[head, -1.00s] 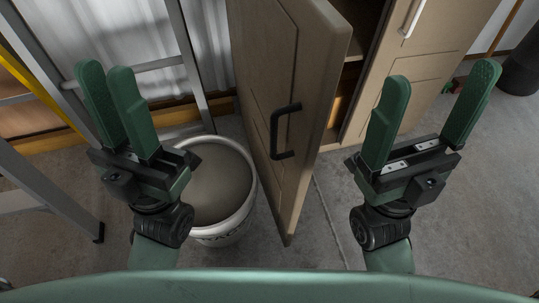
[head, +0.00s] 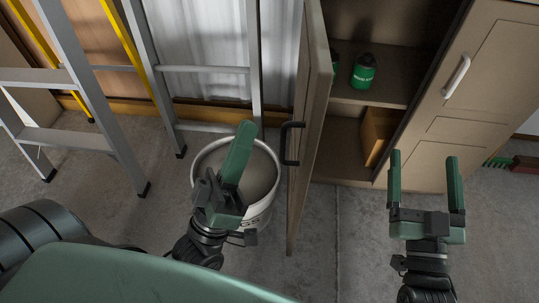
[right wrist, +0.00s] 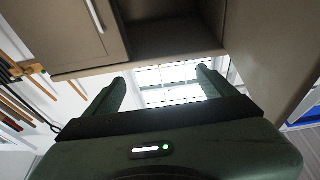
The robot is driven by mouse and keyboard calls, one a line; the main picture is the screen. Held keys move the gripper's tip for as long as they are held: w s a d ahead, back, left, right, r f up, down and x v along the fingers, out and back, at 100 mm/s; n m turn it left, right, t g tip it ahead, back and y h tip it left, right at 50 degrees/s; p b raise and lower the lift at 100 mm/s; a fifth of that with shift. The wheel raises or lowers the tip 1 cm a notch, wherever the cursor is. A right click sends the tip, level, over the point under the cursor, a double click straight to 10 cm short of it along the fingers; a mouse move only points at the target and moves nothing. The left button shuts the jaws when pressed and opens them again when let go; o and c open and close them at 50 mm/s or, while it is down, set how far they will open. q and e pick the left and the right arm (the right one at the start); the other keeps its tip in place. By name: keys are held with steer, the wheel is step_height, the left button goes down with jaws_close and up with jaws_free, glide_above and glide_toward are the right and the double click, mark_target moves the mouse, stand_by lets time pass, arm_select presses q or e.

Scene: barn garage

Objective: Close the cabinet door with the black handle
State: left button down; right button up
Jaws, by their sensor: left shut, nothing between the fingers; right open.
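The cabinet door with the black handle (head: 313,110) stands wide open, seen nearly edge-on in the head view. Its black handle (head: 287,143) is on the left face. The open cabinet (head: 375,92) is behind and right of the door. My left gripper (head: 244,135) is shut and empty, left of the door and in front of the bucket, apart from the handle. My right gripper (head: 425,165) is open and empty, right of the door, in front of the closed cabinet door. In the right wrist view, the open right gripper (right wrist: 160,85) points toward the cabinet (right wrist: 165,45).
A white bucket (head: 204,160) stands on the floor left of the door. A ladder (head: 160,80) leans further left. A closed door with a white handle (head: 456,77) is at right. A green canister (head: 364,71) and brown box (head: 377,132) are inside the cabinet. Floor right of the door is clear.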

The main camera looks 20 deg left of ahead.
step_height(320, 180, down, 15)
steer(key=s+d+g+h+p, duration=0.25)
steer(key=g+p, duration=0.25)
steer(key=g, duration=0.3)
arm_select(q)
steer(key=s+a+f+n+g+y+p, duration=0.1)
steer(key=s+a+f+n+g+p, duration=0.15)
steer(key=f+n+g, duration=0.3)
steer(key=s+a+f+n+g+p, duration=0.2)
steer(key=s+f+n+g, duration=0.2)
steer(key=f, duration=0.3)
arm_select(e)
steer(key=s+d+f+m+g+h, duration=0.1)
steer(key=s+d+f+g+h, duration=0.35)
steer(key=s+f+g, duration=0.85)
arm_select(q)
steer(key=d+b+x, duration=0.1)
steer(key=d+x, duration=0.1)
steer(key=x, duration=1.1)
steer(key=shift+s+d, duration=0.25)
steer(key=shift+s, duration=0.1)
arm_select(e)
step_height(320, 180, up, 6)
steer(key=s+d+t+y, duration=0.1)
steer(key=s+t, duration=0.1)
steer(key=t, duration=0.1)
steer(key=shift+y, duration=0.3)
